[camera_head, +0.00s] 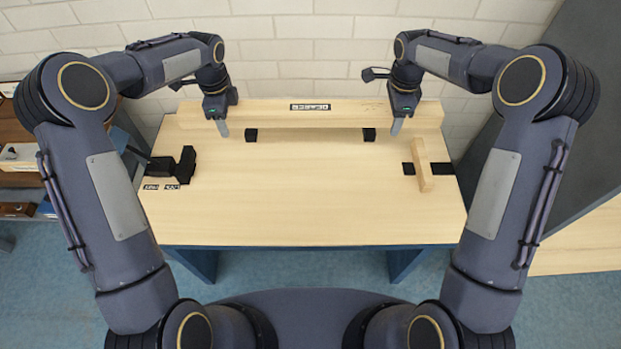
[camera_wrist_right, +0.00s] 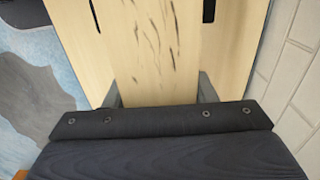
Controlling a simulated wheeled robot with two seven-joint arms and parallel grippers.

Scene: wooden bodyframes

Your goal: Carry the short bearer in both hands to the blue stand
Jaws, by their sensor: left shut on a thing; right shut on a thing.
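The short bearer (camera_head: 310,118) is a long pale wooden beam lying crosswise at the back of the bench top. My left gripper (camera_head: 222,130) is shut on it near its left end. My right gripper (camera_head: 397,127) is shut on it near its right end. In the right wrist view the bearer (camera_wrist_right: 155,45), pale with dark streaks, runs between the two fingers (camera_wrist_right: 158,90). I cannot tell whether the bearer touches the bench or hangs just above it. I see no separate blue stand that I can be sure of.
The wooden bench top (camera_head: 310,200) has blue legs and is clear in the middle. A black clamp-like fixture (camera_head: 186,166) stands at left. A small wooden bar (camera_head: 421,165) lies across black pads at right. A brick wall (camera_head: 300,45) stands close behind.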

